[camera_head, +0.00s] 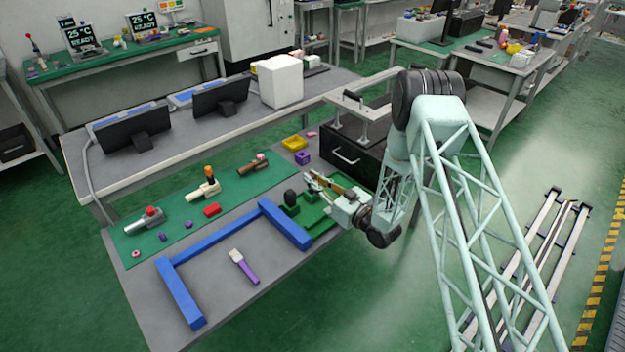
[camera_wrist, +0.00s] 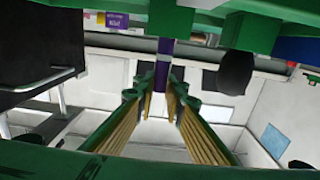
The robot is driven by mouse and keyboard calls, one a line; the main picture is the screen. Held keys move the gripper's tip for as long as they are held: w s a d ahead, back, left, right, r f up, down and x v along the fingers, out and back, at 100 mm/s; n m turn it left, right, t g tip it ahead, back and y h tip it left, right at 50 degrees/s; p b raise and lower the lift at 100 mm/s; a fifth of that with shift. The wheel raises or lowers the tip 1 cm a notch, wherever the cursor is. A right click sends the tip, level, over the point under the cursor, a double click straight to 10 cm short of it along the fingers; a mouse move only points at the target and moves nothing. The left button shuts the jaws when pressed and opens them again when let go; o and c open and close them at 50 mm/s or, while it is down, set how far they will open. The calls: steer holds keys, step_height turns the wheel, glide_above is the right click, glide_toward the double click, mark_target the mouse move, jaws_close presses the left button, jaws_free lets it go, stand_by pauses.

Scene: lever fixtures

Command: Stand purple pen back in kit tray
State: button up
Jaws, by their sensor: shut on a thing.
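My gripper (camera_head: 318,183) is over the far side of the green kit tray (camera_head: 322,226), at the table's right side. In the wrist view its fingers (camera_wrist: 163,92) are shut on a slim upright purple pen (camera_wrist: 164,47). I cannot tell whether the pen is seated in the tray. In the head view I cannot make out the pen at the gripper.
A black rounded knob (camera_head: 290,197) stands close beside the gripper. A blue frame (camera_head: 235,240) borders the tray on the left. A purple-handled tool (camera_head: 243,265) lies on the bare table in front. A black drawer box (camera_head: 352,155) is behind. Lever fixtures sit on a green mat (camera_head: 185,228).

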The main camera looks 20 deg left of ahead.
steer(key=shift+f, duration=0.15)
steer(key=o, duration=0.7)
steer(key=shift+d+r, duration=0.1)
steer(key=shift+r, duration=0.1)
steer(key=p+v, duration=0.1)
steer(key=v, duration=1.1)
steer(key=shift+p, duration=0.35)
stand_by(0.6)
